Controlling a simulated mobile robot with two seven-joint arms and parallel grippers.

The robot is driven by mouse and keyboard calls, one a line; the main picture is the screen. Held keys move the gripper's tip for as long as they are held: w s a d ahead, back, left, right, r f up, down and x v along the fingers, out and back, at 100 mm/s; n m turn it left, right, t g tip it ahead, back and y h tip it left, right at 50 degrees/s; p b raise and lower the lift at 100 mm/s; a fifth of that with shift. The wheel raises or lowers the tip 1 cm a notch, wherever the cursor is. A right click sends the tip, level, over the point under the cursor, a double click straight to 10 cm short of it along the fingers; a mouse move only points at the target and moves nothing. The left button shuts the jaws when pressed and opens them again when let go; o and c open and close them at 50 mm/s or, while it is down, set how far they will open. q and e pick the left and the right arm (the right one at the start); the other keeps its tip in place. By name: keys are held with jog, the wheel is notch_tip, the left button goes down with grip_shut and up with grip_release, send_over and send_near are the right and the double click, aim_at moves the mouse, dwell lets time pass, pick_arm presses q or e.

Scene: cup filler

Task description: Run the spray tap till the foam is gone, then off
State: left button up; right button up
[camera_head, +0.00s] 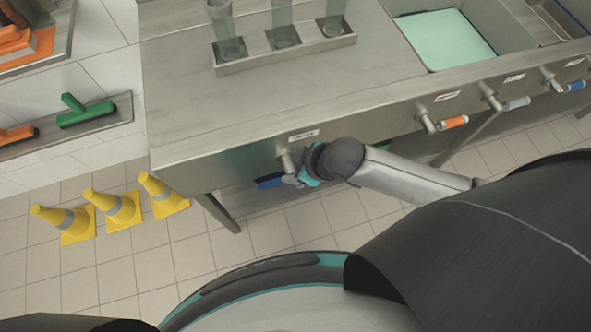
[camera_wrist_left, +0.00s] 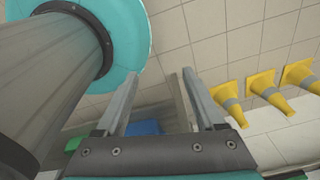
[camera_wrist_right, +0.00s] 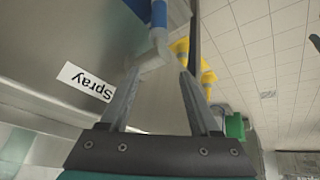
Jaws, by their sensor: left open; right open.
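The spray tap sits on the counter's front face, with a "Spray" label (camera_wrist_right: 86,81) in the right wrist view. Its grey stem (camera_wrist_right: 157,54) ends in a blue lever (camera_wrist_right: 159,13); in the head view the blue lever (camera_head: 268,183) points left. My right gripper (camera_head: 303,172) is open right at the tap; its fingertips (camera_wrist_right: 158,74) are close to the stem. I cannot tell whether they touch. My left gripper (camera_wrist_left: 160,72) is open and empty over the floor, and not visible in the head view. A pale green, flat surface (camera_head: 447,40) fills the sink basin; I cannot tell whether it is foam.
A metal rack (camera_head: 284,55) with three clear tubes stands on the counter (camera_head: 200,110). Taps with orange (camera_head: 453,122), grey (camera_head: 517,103) and blue (camera_head: 575,86) levers line the front to the right. Three yellow cones (camera_head: 113,207) stand on the floor left. Shelves hold squeegees (camera_head: 86,114).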

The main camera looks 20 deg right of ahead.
jog(key=s+d+r+n+g+p, duration=0.1)
jog(key=s+d+n+p, duration=0.15)
jog(key=d, duration=0.25)
pick_arm(q)
jog(key=f+b, duration=0.1)
jog(key=b, duration=0.1)
jog(key=f+b, duration=0.1)
jog(key=b, duration=0.1)
jog(key=s+b, duration=0.1)
jog(key=b, duration=0.1)
jog(key=shift+d+f, duration=0.3)
jog(key=shift+f, duration=0.1)
pick_arm(e)
jog(key=x, duration=1.4)
jog(key=shift+s+a+f, duration=0.1)
jog(key=shift+f, duration=0.15)
jog(key=shift+c, duration=0.2)
grip_shut()
jog(key=shift+s+g, duration=0.1)
jog(key=shift+g, duration=0.2)
